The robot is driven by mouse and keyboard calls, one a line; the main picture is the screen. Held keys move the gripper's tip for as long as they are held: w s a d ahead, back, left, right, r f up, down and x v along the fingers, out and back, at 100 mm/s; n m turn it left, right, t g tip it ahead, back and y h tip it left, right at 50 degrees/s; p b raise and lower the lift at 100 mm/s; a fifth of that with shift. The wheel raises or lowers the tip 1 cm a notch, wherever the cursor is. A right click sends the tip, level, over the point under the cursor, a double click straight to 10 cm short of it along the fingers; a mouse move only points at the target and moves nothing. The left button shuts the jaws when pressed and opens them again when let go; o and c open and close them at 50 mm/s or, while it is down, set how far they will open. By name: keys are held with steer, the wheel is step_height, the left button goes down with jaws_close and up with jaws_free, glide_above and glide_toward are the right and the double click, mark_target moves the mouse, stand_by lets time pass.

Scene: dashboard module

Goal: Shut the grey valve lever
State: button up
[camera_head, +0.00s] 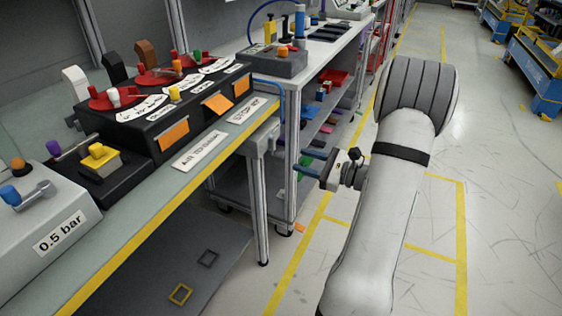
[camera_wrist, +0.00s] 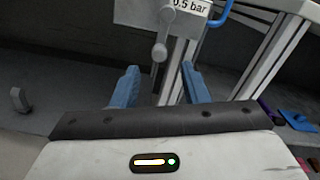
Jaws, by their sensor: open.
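The lever shows between and beyond the fingertips in that view. No contact shows, and nothing is held.
A black box with a yellow switch (camera_head: 98,154) and a black panel with red dials (camera_head: 112,98) stand further along the bench. A yellow strip (camera_head: 120,235) lines the bench edge. The floor to the right is mostly clear.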

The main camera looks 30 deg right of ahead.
mark_target(284, 155)
steer(key=b+x, duration=0.1)
steer(key=x, duration=0.6)
steer(key=shift+w+a, duration=0.2)
steer(key=shift+w, duration=0.05)
steer(key=shift+c, duration=0.5)
jaws_close()
